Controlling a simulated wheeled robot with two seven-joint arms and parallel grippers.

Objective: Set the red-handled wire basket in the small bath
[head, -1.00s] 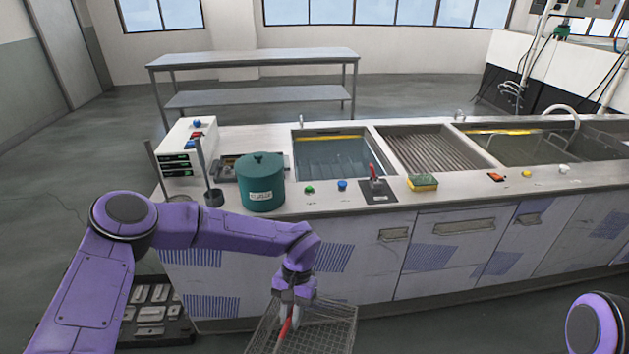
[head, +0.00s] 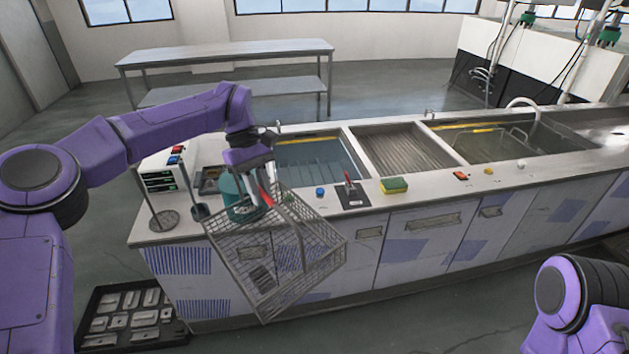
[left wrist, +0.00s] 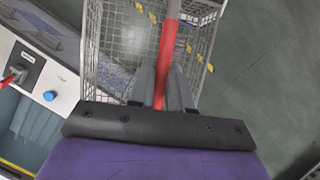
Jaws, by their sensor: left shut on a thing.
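My left gripper (head: 262,198) is shut on the red handle of the wire basket (head: 275,262). The basket hangs tilted from it, in front of the counter's front edge. In the left wrist view the red handle (left wrist: 167,50) runs between the two closed fingers (left wrist: 165,88), with the basket's mesh (left wrist: 108,35) beyond. The small bath (head: 318,162) is the left basin in the counter, filled with liquid, behind and to the right of my left gripper. My right gripper is out of view; only part of my right arm shows at the lower right.
A teal canister (head: 232,190) stands on the counter, partly hidden by my gripper and the basket. A red-levered switch (head: 351,192), a blue button (head: 320,192) and a sponge (head: 394,186) lie along the front ledge. A ribbed drainer (head: 405,150) and a larger bath (head: 490,146) lie right.

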